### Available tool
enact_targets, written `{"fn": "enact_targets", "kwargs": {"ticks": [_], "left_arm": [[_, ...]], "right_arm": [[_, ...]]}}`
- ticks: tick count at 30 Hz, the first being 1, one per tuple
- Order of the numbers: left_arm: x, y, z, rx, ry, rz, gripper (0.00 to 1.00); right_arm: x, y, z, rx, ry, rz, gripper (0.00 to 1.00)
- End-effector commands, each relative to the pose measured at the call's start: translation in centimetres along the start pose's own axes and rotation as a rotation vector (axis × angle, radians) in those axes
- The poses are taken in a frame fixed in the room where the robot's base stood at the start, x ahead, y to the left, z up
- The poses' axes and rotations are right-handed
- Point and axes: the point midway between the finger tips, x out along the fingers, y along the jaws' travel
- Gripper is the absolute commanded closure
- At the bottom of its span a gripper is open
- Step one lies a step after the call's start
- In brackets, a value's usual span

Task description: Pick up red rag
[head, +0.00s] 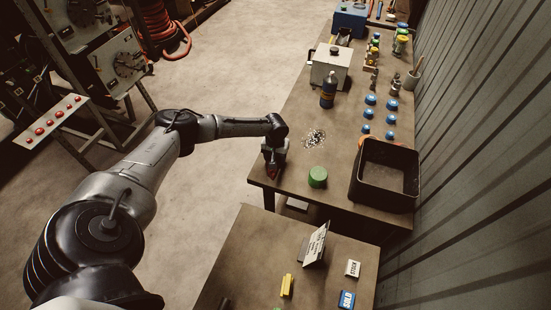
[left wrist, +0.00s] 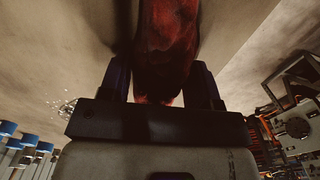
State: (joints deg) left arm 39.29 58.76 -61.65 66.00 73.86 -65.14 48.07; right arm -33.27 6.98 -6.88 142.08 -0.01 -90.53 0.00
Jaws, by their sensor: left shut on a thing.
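The red rag (left wrist: 168,45) fills the upper middle of the left wrist view, dark red and crumpled, between the two fingers. My left gripper (left wrist: 165,85) is shut on it. In the head view my left gripper (head: 272,168) points down at the near left corner of the long workbench, and a small bit of the red rag (head: 272,173) shows at its fingertips. I cannot tell whether the rag touches the bench top. My right gripper is not in view.
On the long workbench (head: 330,125) are a green round block (head: 318,177), a pile of small metal bits (head: 315,138), a dark bottle (head: 328,91), a black bin (head: 385,175) and several blue-capped parts (head: 370,100). A nearer table (head: 240,265) holds small signs. Floor lies open on the left.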

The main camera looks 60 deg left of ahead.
Motion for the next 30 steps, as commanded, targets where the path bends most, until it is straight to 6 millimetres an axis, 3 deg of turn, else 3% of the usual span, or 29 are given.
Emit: {"fn": "enact_targets", "kwargs": {"ticks": [5, 14, 20, 23, 30], "left_arm": [[0.0, 0.0, 0.0, 0.000, 0.000, 0.000, 0.67], [-0.3, 0.0, 0.0, 0.000, 0.001, 0.001, 0.67], [-2.3, 0.0, -0.1, -0.001, 0.002, 0.001, 0.67], [-4.4, 0.0, -0.1, 0.002, 0.003, 0.002, 0.67], [-7.2, 4.9, 2.2, 0.006, 0.000, 0.004, 0.67]], "right_arm": [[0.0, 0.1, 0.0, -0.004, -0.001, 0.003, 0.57], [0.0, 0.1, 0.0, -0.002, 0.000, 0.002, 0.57], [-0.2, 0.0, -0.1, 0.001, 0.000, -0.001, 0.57], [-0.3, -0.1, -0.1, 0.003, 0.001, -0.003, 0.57], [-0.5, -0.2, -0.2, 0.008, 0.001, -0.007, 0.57]]}}
